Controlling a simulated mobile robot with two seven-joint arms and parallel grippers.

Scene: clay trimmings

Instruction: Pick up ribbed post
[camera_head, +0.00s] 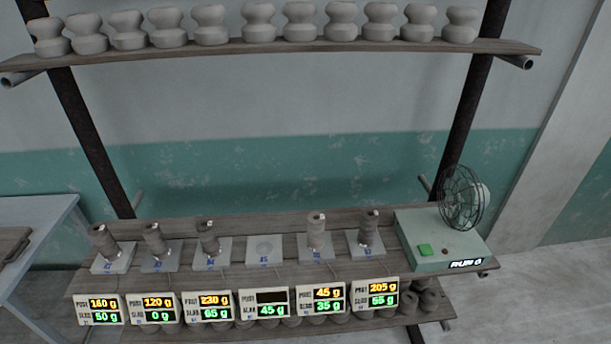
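Several small upright posts stand on square grey plates along the lower wooden shelf. From left they are a dark post (103,240), a second (155,239), a third (209,237), then after an empty plate (265,249) a paler post (316,231) and a dark post (369,229). The surfaces look banded or rough, but they are too small to tell which is the ribbed one. Neither of my grippers is in view, and nothing touches the posts.
Display boxes with post and slab grams line the shelf front; the one before the empty plate (264,303) has a blank top line. A fan (464,199) stands on a green box (435,240) at right. Grey pots (300,20) fill the upper shelf. A table (40,215) is left.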

